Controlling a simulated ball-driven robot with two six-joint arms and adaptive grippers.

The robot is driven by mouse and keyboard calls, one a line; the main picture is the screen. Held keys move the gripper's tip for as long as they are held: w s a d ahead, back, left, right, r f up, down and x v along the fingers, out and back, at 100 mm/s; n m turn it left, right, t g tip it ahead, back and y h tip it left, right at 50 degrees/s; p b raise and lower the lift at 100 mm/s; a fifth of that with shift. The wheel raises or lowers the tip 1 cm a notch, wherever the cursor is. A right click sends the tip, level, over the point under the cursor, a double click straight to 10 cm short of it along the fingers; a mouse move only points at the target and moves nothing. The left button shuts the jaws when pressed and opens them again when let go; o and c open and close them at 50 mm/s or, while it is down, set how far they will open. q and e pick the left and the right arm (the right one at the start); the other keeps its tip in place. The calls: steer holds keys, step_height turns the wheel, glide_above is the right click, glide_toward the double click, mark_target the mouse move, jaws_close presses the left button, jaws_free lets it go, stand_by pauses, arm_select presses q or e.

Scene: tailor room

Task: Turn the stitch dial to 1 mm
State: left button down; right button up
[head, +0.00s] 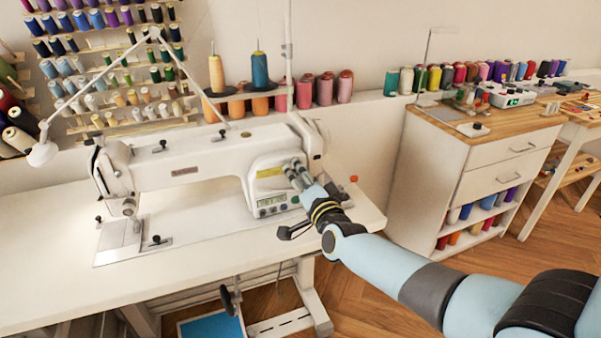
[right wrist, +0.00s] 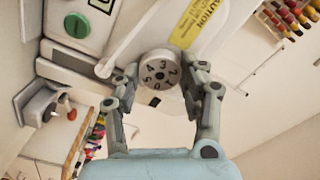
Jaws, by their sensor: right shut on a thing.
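The stitch dial (right wrist: 160,70) is a round grey knob with dark numerals on its face, on the white sewing machine (head: 205,173). The numerals look rotated in the right wrist view; I cannot tell which one is set. My right gripper (right wrist: 160,76) has one finger on each side of the dial and is shut on it. In the head view, my right gripper (head: 294,168) reaches the right end of the machine and hides the dial. My left gripper is in neither view.
A yellow caution label (right wrist: 197,20) is beside the dial. Spools (head: 325,90) line the shelf behind. A white cabinet (head: 440,165) stands to the right. The table's front left is clear.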

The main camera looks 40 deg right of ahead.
steer(key=shift+f+n+p, duration=0.1)
steer(key=shift+n+p, duration=0.25)
steer(key=shift+n, duration=0.85)
steer(key=shift+f, duration=0.1)
steer(key=o, duration=1.2)
steer(key=v, duration=1.2)
steer(key=shift+a, duration=0.1)
